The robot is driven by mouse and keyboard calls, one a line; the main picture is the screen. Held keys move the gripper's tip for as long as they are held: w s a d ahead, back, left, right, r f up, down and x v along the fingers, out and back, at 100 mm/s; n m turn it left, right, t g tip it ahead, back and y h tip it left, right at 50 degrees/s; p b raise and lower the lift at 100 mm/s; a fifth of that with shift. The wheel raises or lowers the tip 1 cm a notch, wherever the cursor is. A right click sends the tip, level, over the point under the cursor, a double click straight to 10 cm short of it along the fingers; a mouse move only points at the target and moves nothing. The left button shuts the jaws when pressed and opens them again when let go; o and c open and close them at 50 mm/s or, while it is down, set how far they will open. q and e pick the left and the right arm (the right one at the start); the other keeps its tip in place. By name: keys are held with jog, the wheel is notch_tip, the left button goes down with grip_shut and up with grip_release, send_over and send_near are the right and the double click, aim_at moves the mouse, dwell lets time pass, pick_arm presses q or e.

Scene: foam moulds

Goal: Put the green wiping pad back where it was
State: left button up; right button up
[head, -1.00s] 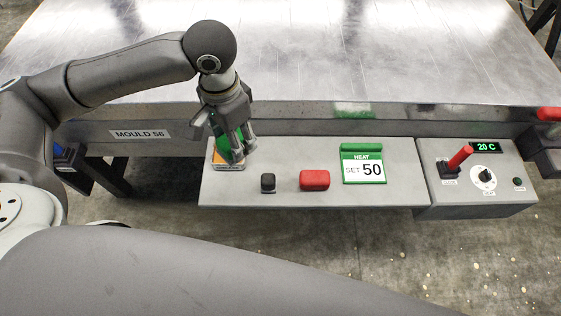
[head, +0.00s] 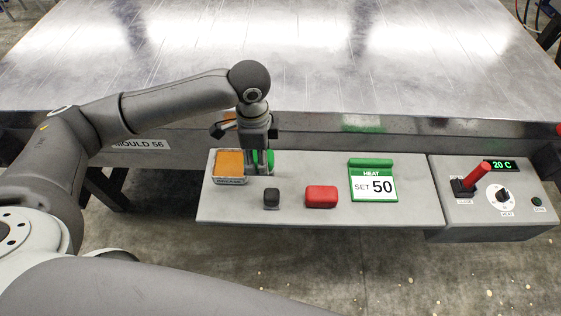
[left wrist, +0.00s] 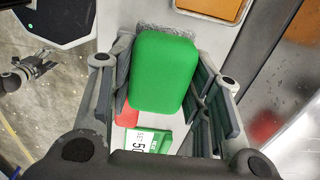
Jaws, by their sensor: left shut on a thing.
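The green wiping pad (head: 256,158) is held between the fingers of my left gripper (head: 262,171), just right of the orange-filled tray (head: 231,181) on the grey shelf. The fingers hide most of the pad in the head view. In the left wrist view the pad (left wrist: 163,72) shows its flat green face between both fingers, with a grey bristly edge behind it. The gripper points down close to the shelf; I cannot tell whether the pad touches it.
The grey shelf (head: 300,214) carries a black block (head: 271,198), a red block (head: 321,197) and a green-and-white HEAT SET 50 card (head: 374,186). To the right is a control box (head: 463,215) with a red lever (head: 478,175). The metal mould (head: 300,60) lies behind.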

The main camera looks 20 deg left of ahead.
pick_arm(q)
jog(key=w+d+f, duration=0.1)
jog(key=w+f, duration=0.1)
jog(key=w+d+f, duration=0.1)
jog(key=w+f, duration=0.1)
jog(key=w+d+f, duration=0.1)
jog(key=w+f, duration=0.1)
jog(key=shift+w+d+f, duration=0.15)
jog(key=shift+w+f, duration=0.05)
jog(key=shift+f, duration=0.2)
jog(key=shift+w+f, duration=0.1)
jog(key=shift+f, duration=1.6)
jog(key=shift+f, duration=0.15)
jog(key=o, duration=1)
notch_tip(320, 180, up, 12)
jog(key=shift+r, duration=0.2)
